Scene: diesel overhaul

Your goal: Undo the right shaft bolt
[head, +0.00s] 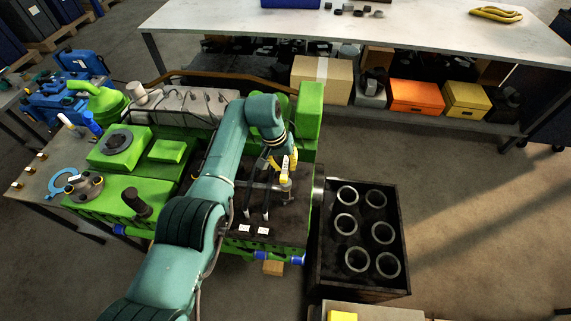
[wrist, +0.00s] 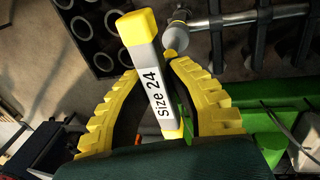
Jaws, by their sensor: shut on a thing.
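My gripper (head: 285,163) is over the open right-hand part of the green engine (head: 311,110). A round grey part (wrist: 176,40) shows just beyond the fingertips, close to the tool. A grey shaft (wrist: 235,20) runs to the right from there, across dark supports. The right shaft bolt cannot be told apart clearly; the tool and fingers cover part of that area. I cannot tell whether the tool touches a bolt.
A dark crate (head: 316,262) with several metal rings stands right of the engine. A white workbench (head: 380,38) is behind, with a cardboard box (head: 322,82) and an orange box (head: 416,97) on its lower shelf. Floor at the right is clear.

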